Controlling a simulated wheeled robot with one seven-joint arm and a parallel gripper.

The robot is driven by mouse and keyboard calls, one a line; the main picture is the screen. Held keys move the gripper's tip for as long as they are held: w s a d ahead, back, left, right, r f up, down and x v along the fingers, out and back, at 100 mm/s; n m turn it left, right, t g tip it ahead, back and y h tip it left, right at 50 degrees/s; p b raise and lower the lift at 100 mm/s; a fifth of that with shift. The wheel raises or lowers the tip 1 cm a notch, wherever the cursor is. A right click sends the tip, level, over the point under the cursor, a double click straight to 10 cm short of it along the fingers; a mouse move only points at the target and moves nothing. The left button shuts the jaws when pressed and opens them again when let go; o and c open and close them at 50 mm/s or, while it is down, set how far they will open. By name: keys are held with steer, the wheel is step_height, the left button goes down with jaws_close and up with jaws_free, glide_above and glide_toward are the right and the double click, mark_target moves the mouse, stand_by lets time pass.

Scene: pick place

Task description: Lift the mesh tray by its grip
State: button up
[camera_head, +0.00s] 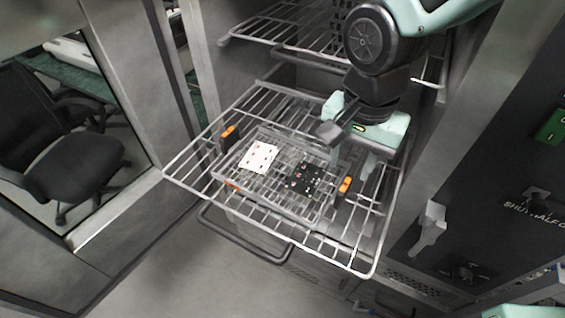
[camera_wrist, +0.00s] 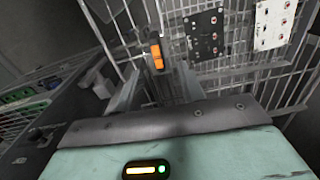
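The mesh tray (camera_head: 262,203) sits on a pulled-out wire rack in the head view. It holds a white board (camera_head: 259,157) and a black board (camera_head: 304,178). It has a dark grip with an orange part at each end, a left grip (camera_head: 228,132) and a right grip (camera_head: 345,187). My gripper (camera_head: 354,165) is just behind the right grip, its fingers pointing down. In the wrist view the same grip (camera_wrist: 156,52) shows just beyond the space between the fingertips (camera_wrist: 159,76). My gripper looks open and empty. Whether a finger touches the grip cannot be told.
The wire rack (camera_head: 187,172) extends from an open metal cabinet, with another rack (camera_head: 268,30) above. A dark panel with knobs (camera_head: 465,272) stands close on the right. A handle (camera_head: 245,240) shows below the rack. An office chair (camera_head: 75,170) is at left.

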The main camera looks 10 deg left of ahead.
mark_target(346, 184)
steer(key=shift+s+f+p, duration=0.15)
steer(key=shift+f+p, duration=0.45)
steer(key=shift+f, duration=1.1)
steer(key=shift+s+f+p, duration=0.15)
steer(key=shift+f+p, duration=0.45)
steer(key=shift+f, duration=1.05)
jaws_close()
